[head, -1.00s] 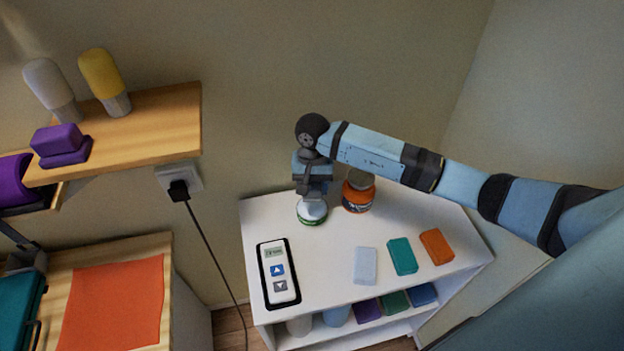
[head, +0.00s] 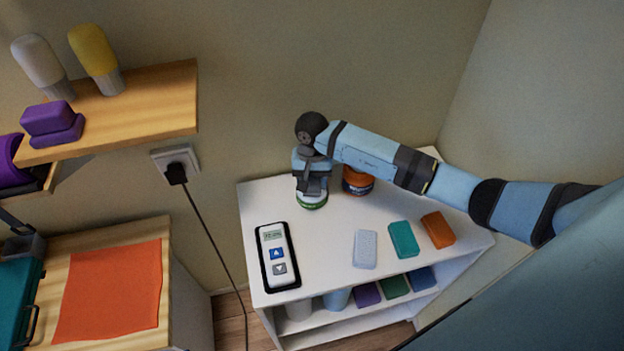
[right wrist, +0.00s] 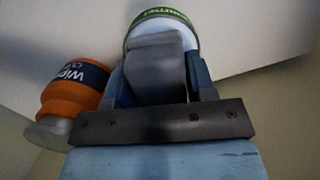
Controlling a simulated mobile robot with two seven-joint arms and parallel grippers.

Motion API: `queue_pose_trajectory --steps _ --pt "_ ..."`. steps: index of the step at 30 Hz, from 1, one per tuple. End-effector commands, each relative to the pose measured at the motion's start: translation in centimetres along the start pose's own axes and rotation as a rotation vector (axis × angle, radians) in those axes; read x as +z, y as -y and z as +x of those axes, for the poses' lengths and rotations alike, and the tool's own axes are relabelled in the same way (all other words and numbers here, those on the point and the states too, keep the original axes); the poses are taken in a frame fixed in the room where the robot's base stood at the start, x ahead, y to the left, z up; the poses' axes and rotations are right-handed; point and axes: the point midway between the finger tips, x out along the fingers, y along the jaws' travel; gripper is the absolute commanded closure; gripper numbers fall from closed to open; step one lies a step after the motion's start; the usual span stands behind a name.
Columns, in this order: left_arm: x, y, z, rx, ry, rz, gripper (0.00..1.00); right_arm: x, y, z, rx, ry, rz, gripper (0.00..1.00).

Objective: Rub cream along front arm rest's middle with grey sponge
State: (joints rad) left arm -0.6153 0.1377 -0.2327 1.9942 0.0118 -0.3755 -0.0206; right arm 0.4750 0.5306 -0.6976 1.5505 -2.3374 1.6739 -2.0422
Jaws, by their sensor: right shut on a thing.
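My right gripper (head: 312,187) points down at the back of the white shelf unit. In the right wrist view it (right wrist: 155,85) is shut on a grey block, the grey sponge (right wrist: 155,70). The sponge's far end overlaps the white top of a round green-labelled tub (right wrist: 172,20); I cannot tell for certain whether they touch. In the head view the tub (head: 311,204) stands right below the gripper, its top mostly hidden. I cannot make out the front arm rest. My left gripper is not in view.
A remote (head: 278,257) and pale, teal (head: 403,239) and orange (head: 438,230) blocks lie on the white unit (head: 330,235). A wooden shelf (head: 160,105) and a cabled socket (head: 176,162) are at left.

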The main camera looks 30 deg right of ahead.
Motion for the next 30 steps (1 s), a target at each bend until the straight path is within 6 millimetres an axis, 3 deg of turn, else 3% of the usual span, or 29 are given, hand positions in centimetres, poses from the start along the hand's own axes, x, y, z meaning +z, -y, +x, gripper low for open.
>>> queue_pose_trajectory --steps 30 --pt "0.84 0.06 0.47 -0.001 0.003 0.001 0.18 -0.09 0.01 0.78 0.0 -0.001 -0.001 0.69"
